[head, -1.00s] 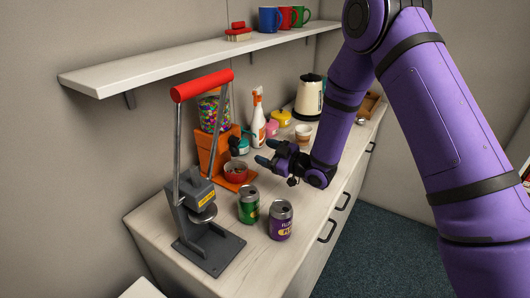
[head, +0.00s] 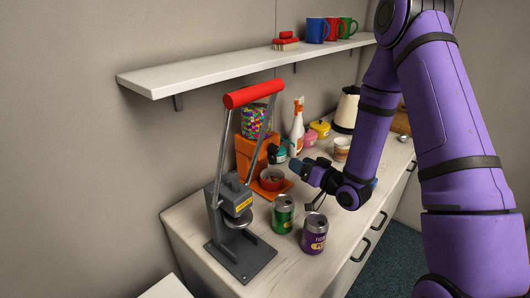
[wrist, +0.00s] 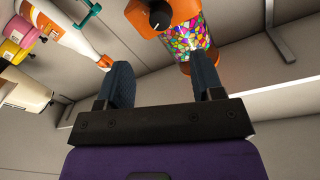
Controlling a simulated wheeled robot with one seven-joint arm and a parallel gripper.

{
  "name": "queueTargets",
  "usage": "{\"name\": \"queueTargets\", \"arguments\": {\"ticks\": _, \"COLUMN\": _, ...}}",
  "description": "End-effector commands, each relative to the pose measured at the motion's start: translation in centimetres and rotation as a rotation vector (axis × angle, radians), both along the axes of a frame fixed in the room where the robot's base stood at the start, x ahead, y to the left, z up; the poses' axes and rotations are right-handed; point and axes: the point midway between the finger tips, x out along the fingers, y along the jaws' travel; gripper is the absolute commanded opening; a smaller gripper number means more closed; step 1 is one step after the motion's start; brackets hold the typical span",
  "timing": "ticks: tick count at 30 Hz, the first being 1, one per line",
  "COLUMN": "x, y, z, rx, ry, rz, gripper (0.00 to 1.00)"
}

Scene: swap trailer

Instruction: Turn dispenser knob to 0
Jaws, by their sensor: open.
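The dispenser (head: 250,148) is orange with a clear container of coloured candy (head: 255,121), and it stands on the counter behind the press. In the wrist view its orange body (wrist: 185,10) is at the top, seen upside down, with the candy below it. The black round knob (wrist: 160,15) shows on the orange face with a small light mark; I cannot read a number. In the head view I cannot make out the knob. My gripper (head: 299,164) is open and empty, in front of and to the right of the dispenser. Its two dark fingers (wrist: 165,78) are apart from the knob.
A grey press (head: 236,215) with a red handle, a green can (head: 283,214) and a purple can (head: 314,234) stand in front. A shelf (head: 200,82) hangs above.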

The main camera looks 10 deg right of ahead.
Motion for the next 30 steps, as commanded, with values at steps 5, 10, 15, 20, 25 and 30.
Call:
{"name": "queueTargets", "arguments": {"ticks": 5, "x": 2.1, "y": 1.3, "z": 0.0, "rx": -0.001, "ry": -0.003, "rz": 0.005, "gripper": 0.61}}
{"name": "queueTargets", "arguments": {"ticks": 10, "x": 4.8, "y": 2.8, "z": 0.0, "rx": -0.002, "ry": -0.003, "rz": 0.005, "gripper": 0.61}}
{"name": "queueTargets", "arguments": {"ticks": 15, "x": 7.2, "y": 4.0, "z": 0.0, "rx": -0.003, "ry": -0.003, "rz": 0.005, "gripper": 0.61}}
{"name": "queueTargets", "arguments": {"ticks": 20, "x": 8.5, "y": 4.7, "z": 0.0, "rx": -0.003, "ry": -0.001, "rz": 0.002, "gripper": 0.61}}
{"name": "queueTargets", "arguments": {"ticks": 25, "x": 9.1, "y": 5.0, "z": 0.0, "rx": -0.003, "ry": -0.002, "rz": 0.003, "gripper": 0.61}}
{"name": "queueTargets", "arguments": {"ticks": 30, "x": 9.1, "y": 5.0, "z": 0.0, "rx": -0.003, "ry": -0.001, "rz": 0.002, "gripper": 0.61}}
